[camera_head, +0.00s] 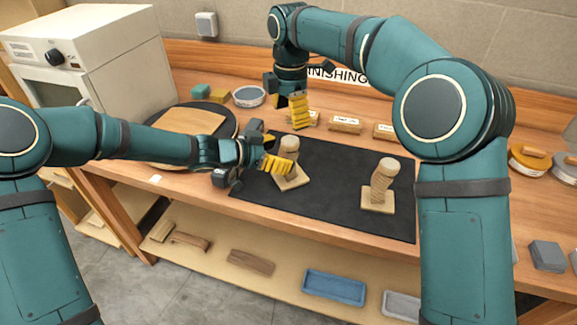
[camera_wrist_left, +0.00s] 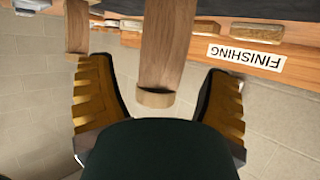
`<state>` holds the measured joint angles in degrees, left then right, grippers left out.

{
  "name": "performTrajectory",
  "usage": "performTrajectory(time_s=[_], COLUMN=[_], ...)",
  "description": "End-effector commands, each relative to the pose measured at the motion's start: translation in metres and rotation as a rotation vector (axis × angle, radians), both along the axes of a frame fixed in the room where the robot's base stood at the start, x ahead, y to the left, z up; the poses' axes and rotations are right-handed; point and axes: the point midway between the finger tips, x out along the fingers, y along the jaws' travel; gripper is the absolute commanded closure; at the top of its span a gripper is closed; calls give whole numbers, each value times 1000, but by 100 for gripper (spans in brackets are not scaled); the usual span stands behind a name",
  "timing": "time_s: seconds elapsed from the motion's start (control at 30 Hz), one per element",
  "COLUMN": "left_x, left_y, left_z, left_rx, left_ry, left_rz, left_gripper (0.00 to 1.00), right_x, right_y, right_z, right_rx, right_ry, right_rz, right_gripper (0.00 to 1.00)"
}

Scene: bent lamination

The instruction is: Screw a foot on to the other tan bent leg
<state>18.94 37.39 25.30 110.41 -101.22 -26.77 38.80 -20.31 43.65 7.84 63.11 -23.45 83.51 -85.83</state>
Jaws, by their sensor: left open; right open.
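Two tan bent legs stand upright on square pale bases on the black mat (camera_head: 330,165). The left leg (camera_head: 288,163) is partly hidden by my left gripper (camera_head: 268,153). The right leg (camera_head: 380,185) stands clear. Both have a pale round foot on top: the left one (camera_head: 289,144) and the right one (camera_head: 389,166). My left gripper is open at the left leg. In the left wrist view, which is upside down, a leg (camera_wrist_left: 168,45) with its foot (camera_wrist_left: 156,98) shows between the spread fingers, with gaps on both sides. My right gripper (camera_head: 300,108) is open, empty, pointing down behind the mat.
Small labelled boxes (camera_head: 345,124) line the back of the bench by the FINISHING sign (camera_wrist_left: 245,58). A bowl (camera_head: 249,96) and a dark round tray (camera_head: 231,127) with wooden sheets stand left. A white oven (camera_head: 90,60) is behind. The mat between the legs is free.

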Motion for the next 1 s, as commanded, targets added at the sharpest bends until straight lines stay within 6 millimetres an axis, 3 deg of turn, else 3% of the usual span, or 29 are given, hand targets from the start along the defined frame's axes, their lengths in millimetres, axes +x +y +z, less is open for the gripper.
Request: performTrajectory(time_s=[0.3, 0.7, 0.73, 0.93, 1.0], left_x=[16, 18, 18, 18, 18], left_y=[-31, -35, -35, -35, -35], left_z=[-14, -16, -16, -16, -16], left_rx=[0, 0, 0, 1, 1], left_ry=[1, 0, 0, 0, 0], left_rz=[0, 1, 1, 1, 1], left_gripper=[22, 22, 25, 95, 100], right_x=[0, 0, 0, 0, 0], right_y=[0, 0, 0, 0, 0], right_z=[0, 0, 0, 0, 0], right_rx=[0, 0, 0, 0, 0], right_ry=[0, 0, 0, 0, 0], right_rz=[0, 0, 0, 0, 0], right_gripper=[27, 27, 27, 27, 27])
